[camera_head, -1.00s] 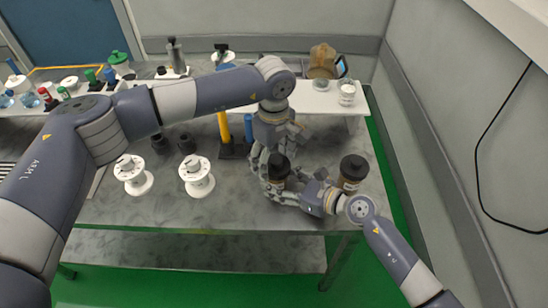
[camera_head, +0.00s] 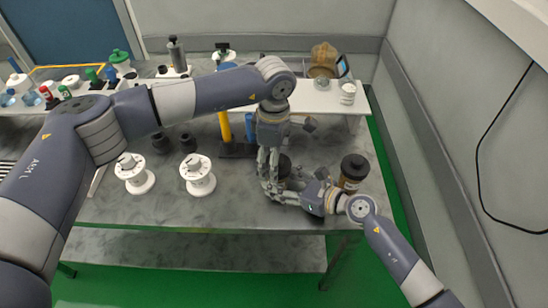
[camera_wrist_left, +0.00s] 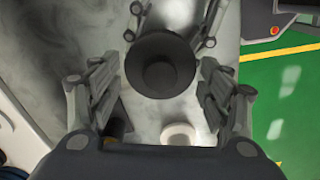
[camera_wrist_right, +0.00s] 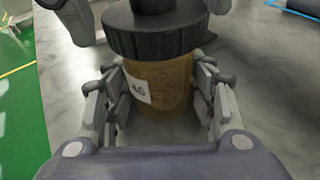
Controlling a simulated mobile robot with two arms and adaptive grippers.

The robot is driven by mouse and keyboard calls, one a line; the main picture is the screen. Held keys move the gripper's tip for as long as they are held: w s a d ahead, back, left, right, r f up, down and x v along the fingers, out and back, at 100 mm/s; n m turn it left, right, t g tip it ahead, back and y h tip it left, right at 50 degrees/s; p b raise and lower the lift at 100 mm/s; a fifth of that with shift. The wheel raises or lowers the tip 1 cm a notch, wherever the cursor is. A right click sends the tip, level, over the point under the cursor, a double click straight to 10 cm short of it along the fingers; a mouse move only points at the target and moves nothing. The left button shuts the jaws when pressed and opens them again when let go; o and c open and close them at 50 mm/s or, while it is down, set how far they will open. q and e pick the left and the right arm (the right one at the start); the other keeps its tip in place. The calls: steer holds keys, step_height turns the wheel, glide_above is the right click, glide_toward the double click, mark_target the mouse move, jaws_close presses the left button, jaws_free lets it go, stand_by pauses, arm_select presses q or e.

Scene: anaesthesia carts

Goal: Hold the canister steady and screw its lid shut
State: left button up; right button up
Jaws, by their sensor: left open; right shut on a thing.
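The canister (camera_wrist_right: 165,92) is amber-brown with a white label reading A6, upright on the grey table in the right wrist view. A wide black lid (camera_wrist_right: 155,38) with a raised knob sits on its top; I cannot tell how tight it is. My right gripper (camera_wrist_right: 158,80) is shut around the canister's body, below the lid. My left gripper (camera_head: 270,168) points down over the canister, fingers open. In the left wrist view the black lid (camera_wrist_left: 160,65) lies between its spread fingers, with gaps at both sides. In the head view the left gripper partly hides the canister.
A second dark-lidded brown canister (camera_head: 353,172) stands close to the right of my right gripper. Two white spool-like items (camera_head: 197,176) stand to the left. A yellow cylinder (camera_head: 224,127) and a white shelf (camera_head: 318,97) are behind. The table front is clear.

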stand_by(0.3)
arm_select(q)
steer(key=shift+s+n, duration=0.1)
steer(key=shift+n, duration=1.4)
steer(key=c, duration=0.8)
steer(key=shift+m, duration=1.4)
